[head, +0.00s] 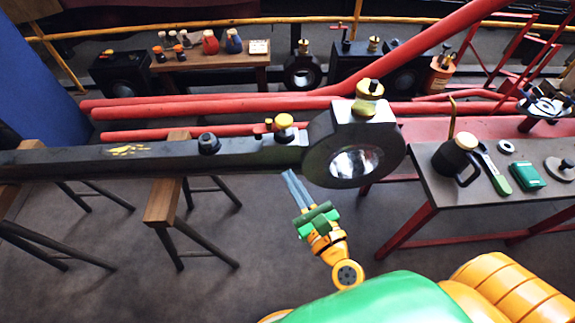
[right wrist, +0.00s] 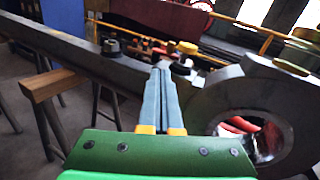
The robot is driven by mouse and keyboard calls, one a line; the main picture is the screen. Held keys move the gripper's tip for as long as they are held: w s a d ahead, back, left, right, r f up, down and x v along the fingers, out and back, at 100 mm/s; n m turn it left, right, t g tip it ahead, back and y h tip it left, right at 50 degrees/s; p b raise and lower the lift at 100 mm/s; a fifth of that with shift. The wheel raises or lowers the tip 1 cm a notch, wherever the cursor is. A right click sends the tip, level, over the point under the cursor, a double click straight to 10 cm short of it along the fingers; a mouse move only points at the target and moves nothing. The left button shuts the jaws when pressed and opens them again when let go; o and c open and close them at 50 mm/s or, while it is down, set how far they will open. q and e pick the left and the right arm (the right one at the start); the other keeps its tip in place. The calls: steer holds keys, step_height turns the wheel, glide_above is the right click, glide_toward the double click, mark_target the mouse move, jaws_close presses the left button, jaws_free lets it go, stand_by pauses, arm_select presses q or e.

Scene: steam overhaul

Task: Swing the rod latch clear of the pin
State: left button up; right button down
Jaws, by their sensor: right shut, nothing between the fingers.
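A long dark rod (head: 110,158) ends in a large round eye (head: 315,150) with a bright bore; it also shows in the right wrist view (right wrist: 60,45). A yellow-capped fitting (head: 283,121) with a small red-orange piece (head: 268,122) stands on the rod beside the eye; the cap also shows in the right wrist view (right wrist: 187,47). I cannot tell which piece is the latch and which the pin. My right gripper (head: 289,174) is shut and empty. Its fingertips (right wrist: 162,68) point at the rod's near side, close to the fitting; contact is unclear. My left gripper is out of view.
A brass-topped cup (head: 368,98) stands on the eye. A black bolt (head: 208,143) sits farther left on the rod. Wooden trestles (head: 168,195) stand below. A bench (head: 430,185) with tools is at the right. Red pipes (head: 230,107) run behind.

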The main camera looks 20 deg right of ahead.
steer(key=n+h, duration=0.1)
steer(key=n, duration=0.9)
steer(key=n+h, duration=0.1)
steer(key=n, duration=0.3)
steer(key=shift+r+n+h, duration=0.3)
steer(key=shift+r+n, duration=0.05)
steer(key=shift+n, duration=0.05)
glide_toward(270, 126)
steer(key=w, duration=0.5)
steer(key=shift+w+p, duration=0.25)
steer(key=shift+p, duration=0.1)
steer(key=shift+w, duration=0.7)
